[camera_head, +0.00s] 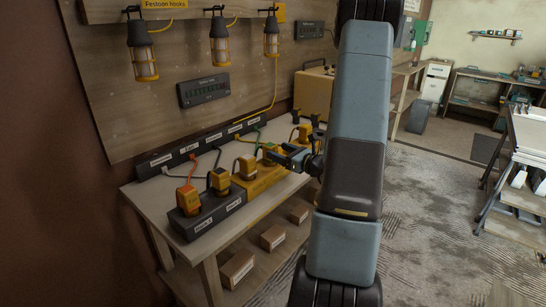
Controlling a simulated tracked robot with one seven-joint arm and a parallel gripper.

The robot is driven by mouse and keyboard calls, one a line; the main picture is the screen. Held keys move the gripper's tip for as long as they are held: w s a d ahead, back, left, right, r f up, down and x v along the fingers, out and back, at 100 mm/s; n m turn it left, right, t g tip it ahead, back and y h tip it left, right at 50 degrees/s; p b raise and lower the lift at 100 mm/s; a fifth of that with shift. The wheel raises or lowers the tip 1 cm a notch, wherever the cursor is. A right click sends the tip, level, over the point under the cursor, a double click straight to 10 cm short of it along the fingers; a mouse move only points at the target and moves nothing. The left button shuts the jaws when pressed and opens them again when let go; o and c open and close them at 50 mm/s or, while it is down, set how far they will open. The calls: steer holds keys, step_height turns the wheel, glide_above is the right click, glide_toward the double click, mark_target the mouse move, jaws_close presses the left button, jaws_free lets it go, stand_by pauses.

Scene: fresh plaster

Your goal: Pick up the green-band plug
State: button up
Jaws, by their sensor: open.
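The green-band plug (269,152) is yellow-orange with a green part and stands on the yellow power block (262,184) on the workbench. A green cable runs from it to the back strip. My gripper (284,157) is open, just right of this plug, with its fingers pointing left at it. I cannot tell whether the fingers touch the plug or lie around it. My arm comes in from the right and hides part of the bench behind it.
Left of it stand a plug with a pale cable (246,168), a dark-cabled plug (219,180) and a red-cabled plug (188,199), the latter on a dark block (210,218). A long black strip (200,150) lies behind. Lanterns (143,50) hang above.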

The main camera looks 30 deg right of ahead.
mark_target(266, 144)
steer(key=shift+x, duration=3.8)
steer(key=shift+d+r, duration=0.1)
steer(key=shift+d, duration=0.1)
steer(key=c, duration=1.1)
steer(key=shift+c, duration=0.2)
